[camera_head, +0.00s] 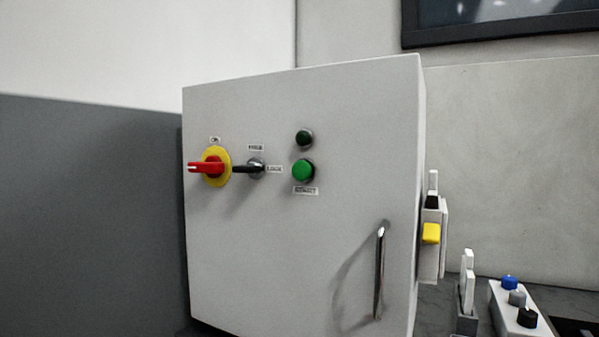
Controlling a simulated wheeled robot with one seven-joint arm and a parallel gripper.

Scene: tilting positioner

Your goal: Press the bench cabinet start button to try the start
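The bench cabinet (260,260) is a light grey box filling the middle of the head view. Its start button (303,171) is a round, bright green button with a small label below it. A dark green round lamp or button (304,138) sits just above it, unlit. To the left are a red rotary handle (206,168) on a yellow disc, pointing left, and a black selector lever (248,168), also pointing left. My gripper is not in view, and nothing covers the start button.
A vertical metal door handle (380,270) stands out at the cabinet's lower right. On its right side is a box with a yellow part (431,233). A small control box (518,312) with blue, grey and black knobs lies further right. A dark grey panel (90,220) stands at left.

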